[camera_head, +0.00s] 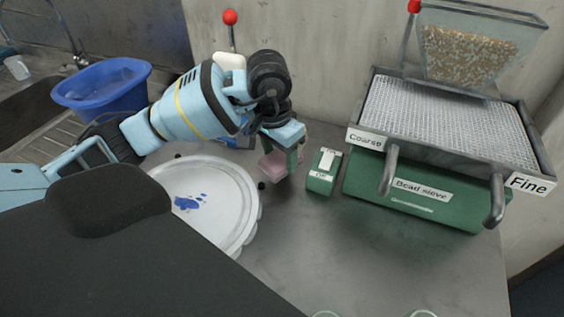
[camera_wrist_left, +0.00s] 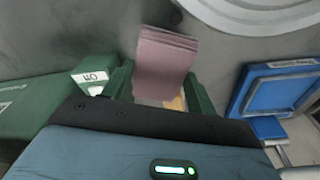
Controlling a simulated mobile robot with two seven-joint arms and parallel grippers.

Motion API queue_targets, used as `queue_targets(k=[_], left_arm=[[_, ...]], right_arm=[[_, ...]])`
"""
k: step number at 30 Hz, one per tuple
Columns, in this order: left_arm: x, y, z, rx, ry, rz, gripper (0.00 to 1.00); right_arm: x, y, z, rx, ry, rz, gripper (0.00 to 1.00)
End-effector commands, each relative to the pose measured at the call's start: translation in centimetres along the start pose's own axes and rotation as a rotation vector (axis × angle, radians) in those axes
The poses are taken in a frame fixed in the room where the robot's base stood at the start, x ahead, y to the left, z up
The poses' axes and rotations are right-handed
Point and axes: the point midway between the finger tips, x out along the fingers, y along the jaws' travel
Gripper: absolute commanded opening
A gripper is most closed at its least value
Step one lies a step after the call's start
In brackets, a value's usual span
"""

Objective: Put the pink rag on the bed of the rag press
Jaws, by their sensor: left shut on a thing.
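The pink rag (camera_head: 271,167) is a small folded cloth held between the fingers of my left gripper (camera_head: 281,150). In the left wrist view the rag (camera_wrist_left: 165,58) stands out between the two green fingers, and the gripper is shut on it. It is low over the grey worktop; I cannot tell whether it touches. A blue framed thing with a label (camera_wrist_left: 280,88) lies to the right in the left wrist view and may be part of the rag press. In the head view my left arm hides most of that spot. My right gripper is not in view.
A white round plate (camera_head: 210,188) with blue paint is left of the rag. A green switch box (camera_head: 324,172) and the bead sieve (camera_head: 415,190) stand right. A red-knobbed lever (camera_head: 230,18) rises behind my arm. A blue tub (camera_head: 103,88) is at the sink.

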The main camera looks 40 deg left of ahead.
Motion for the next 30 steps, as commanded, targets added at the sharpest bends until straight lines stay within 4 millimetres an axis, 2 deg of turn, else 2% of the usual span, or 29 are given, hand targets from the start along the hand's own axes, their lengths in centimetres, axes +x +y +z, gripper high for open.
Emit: queue_targets(k=[6,9,14,27,28,30], left_arm=[[0.2,0.5,-1.0,0.002,0.000,0.002,0.39],[1.9,0.4,-0.5,0.000,-0.003,0.001,0.39],[3.4,0.4,-0.3,0.001,0.001,0.000,0.39],[4.2,0.3,-0.2,0.001,-0.001,0.000,0.39],[4.0,0.3,-0.3,0.001,0.000,0.000,0.61],[4.0,0.3,-0.3,0.001,0.000,0.000,0.70]], right_arm=[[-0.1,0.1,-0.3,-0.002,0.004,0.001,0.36],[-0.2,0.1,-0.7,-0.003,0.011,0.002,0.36],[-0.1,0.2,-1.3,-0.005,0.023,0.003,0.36],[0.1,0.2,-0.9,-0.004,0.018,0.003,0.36],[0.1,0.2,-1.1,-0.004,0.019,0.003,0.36],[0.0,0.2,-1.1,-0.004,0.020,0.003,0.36]])
